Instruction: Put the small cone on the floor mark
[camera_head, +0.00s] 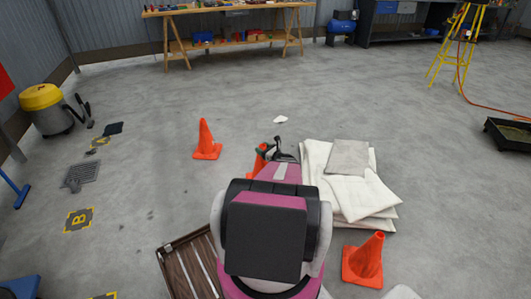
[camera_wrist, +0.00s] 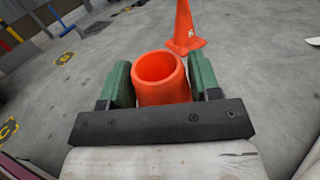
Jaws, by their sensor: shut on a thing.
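My gripper (camera_wrist: 161,76) is shut on a small orange cone (camera_wrist: 158,68), with a green-padded jaw on each side of it. The wrist view shows the cone's open round top; its base is hidden. In the head view a part of the held cone (camera_head: 258,160) shows beside my gripper (camera_head: 276,152), the rest hidden by my arm. A yellow floor mark with a B (camera_head: 79,219) lies at the left. Another yellow mark (camera_head: 101,142) lies farther back, and a third (camera_head: 105,296) is cut off at the bottom edge. The held cone is well to the right of these marks.
Other orange cones stand at centre left (camera_head: 205,142) and lower right (camera_head: 364,261). Folded white sheets (camera_head: 385,218) lie right of my arm, a brown slatted panel (camera_head: 178,270) left of it. Open floor lies between.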

